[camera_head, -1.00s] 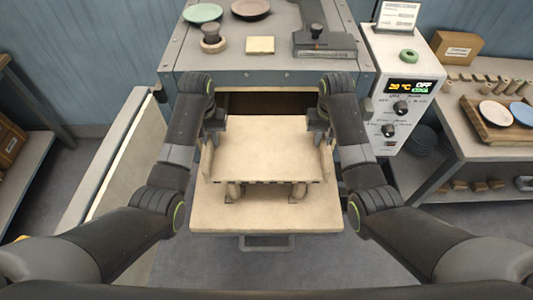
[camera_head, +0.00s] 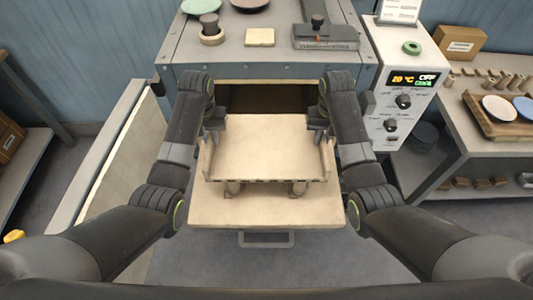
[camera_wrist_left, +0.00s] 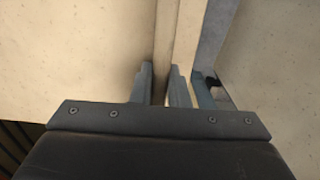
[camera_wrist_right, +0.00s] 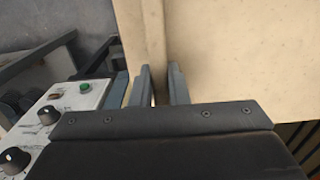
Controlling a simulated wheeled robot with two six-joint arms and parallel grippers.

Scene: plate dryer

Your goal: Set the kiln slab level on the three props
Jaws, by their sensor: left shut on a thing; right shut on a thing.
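The pale kiln slab (camera_head: 268,148) is held over the pulled-out shelf, with a raised strip along each side. It looks about level. Two props (camera_head: 235,187) and (camera_head: 298,187) show under its front edge; a third is hidden. I cannot tell whether the slab touches them. My left gripper (camera_head: 214,125) is shut on the slab's left side strip; in the left wrist view its fingers (camera_wrist_left: 162,85) straddle the strip. My right gripper (camera_head: 320,124) is shut on the right strip, and its fingers (camera_wrist_right: 160,84) show in the right wrist view.
The pale shelf (camera_head: 265,214) with a front handle (camera_head: 265,240) sticks out from the dark kiln opening (camera_head: 265,97). The kiln door (camera_head: 115,155) is open at left. A control box (camera_head: 403,95) stands at right. A side table holds plates (camera_head: 499,107).

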